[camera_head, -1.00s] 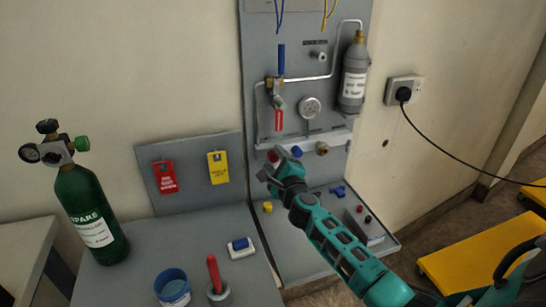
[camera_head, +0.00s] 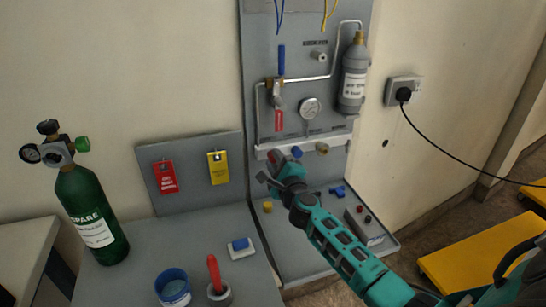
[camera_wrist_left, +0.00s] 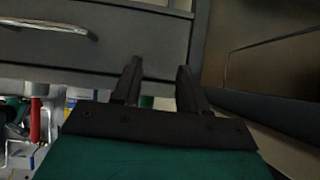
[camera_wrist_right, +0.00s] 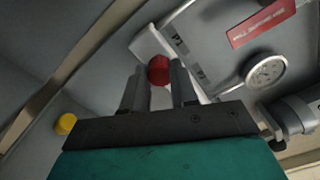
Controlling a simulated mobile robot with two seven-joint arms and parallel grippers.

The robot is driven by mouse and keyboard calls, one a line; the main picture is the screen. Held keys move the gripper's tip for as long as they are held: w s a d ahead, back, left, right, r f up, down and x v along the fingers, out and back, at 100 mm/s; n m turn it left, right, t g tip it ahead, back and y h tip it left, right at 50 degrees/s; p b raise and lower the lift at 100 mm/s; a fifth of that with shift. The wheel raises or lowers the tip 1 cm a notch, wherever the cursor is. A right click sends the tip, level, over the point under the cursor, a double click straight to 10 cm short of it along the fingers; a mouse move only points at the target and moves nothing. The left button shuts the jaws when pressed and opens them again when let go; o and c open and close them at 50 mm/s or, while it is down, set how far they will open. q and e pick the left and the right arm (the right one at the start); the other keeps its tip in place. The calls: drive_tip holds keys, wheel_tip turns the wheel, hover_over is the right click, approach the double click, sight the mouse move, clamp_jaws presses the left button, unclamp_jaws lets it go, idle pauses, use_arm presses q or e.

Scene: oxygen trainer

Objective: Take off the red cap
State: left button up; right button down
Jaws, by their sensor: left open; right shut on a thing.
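In the right wrist view the red cap (camera_wrist_right: 158,70) sits between my right fingertips. My right gripper (camera_head: 268,181) is shut on it, with the fingers (camera_wrist_right: 157,84) on either side. The fingers partly hide the cap, and I cannot tell whether it is still seated on its outlet. My left gripper (camera_wrist_left: 158,75) is open and empty, in front of a dark grey drawer (camera_wrist_left: 90,40). It is not in the head view.
A blue cap (camera_head: 297,152) and a brass outlet (camera_head: 322,148) sit on the rail to the right. A gauge (camera_head: 310,108) is above it. A yellow cap (camera_head: 267,207) lies on the tray below. A green cylinder (camera_head: 91,215) stands at left.

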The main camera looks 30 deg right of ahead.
drive_tip(key=n, duration=0.3)
drive_tip(key=n, duration=0.3)
drive_tip(key=shift+n, duration=0.3)
drive_tip(key=shift+n, duration=1.8)
drive_tip(key=shift+n, duration=1.7)
